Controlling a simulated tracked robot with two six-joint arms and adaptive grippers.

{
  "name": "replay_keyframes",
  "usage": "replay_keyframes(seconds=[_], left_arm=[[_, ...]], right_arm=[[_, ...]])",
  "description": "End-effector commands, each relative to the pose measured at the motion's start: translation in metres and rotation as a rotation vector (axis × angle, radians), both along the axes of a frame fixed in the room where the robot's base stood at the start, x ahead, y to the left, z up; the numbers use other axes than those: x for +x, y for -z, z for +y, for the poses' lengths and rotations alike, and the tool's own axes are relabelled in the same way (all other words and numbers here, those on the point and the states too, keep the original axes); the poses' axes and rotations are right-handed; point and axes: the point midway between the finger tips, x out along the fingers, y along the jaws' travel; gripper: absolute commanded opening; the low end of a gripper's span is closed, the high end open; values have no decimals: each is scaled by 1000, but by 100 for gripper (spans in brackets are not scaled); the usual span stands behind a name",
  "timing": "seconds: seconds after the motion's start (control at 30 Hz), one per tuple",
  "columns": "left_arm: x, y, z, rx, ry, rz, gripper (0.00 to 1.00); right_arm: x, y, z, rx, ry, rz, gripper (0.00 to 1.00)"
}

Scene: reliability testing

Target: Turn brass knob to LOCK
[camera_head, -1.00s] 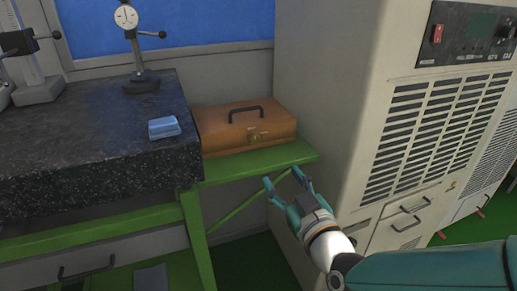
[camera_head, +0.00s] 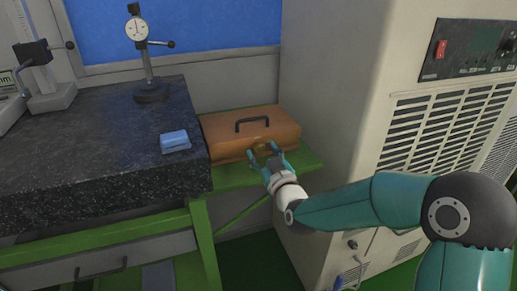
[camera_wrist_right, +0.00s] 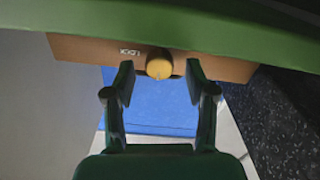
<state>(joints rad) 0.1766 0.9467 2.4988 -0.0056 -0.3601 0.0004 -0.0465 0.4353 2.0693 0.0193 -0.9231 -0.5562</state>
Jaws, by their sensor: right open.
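The brass knob (camera_wrist_right: 159,67) is a round yellowish disc on the front of the brown case (camera_head: 225,133). In the right wrist view it shows between my right gripper's (camera_wrist_right: 160,80) two fingertips, with a visible gap on each side. Small pale lettering (camera_wrist_right: 130,52) sits beside the knob on the case's front; it looks like LOCK. In the head view my right gripper (camera_head: 265,156) is open just in front of the case, and its fingers partly hide the knob. The knob's pointing direction cannot be made out. My left gripper is not in view.
The case rests on a green shelf (camera_head: 296,162), with its black handle (camera_head: 252,122) on top. A dark granite slab (camera_head: 90,150) with a blue block (camera_head: 175,141) and a dial gauge stand (camera_head: 150,90) lies left. A tall beige cabinet (camera_head: 340,90) stands close on the right.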

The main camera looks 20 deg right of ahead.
Motion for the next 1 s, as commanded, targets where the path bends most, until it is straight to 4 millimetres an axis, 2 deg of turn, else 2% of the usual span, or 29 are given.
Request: replay_keyframes(seconds=[0.13,0.43,0.77,0.8,0.83,1.0], left_arm=[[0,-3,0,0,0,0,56],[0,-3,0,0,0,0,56],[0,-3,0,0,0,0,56],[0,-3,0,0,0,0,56],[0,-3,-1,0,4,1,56],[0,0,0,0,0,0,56]], right_arm=[[10,0,0,0,0,0,56],[11,1,0,0,0,1,56],[11,0,0,0,-1,0,2],[11,0,0,0,-1,0,0],[12,0,15,0,-9,0,0],[11,1,4,6,-6,0,0]])
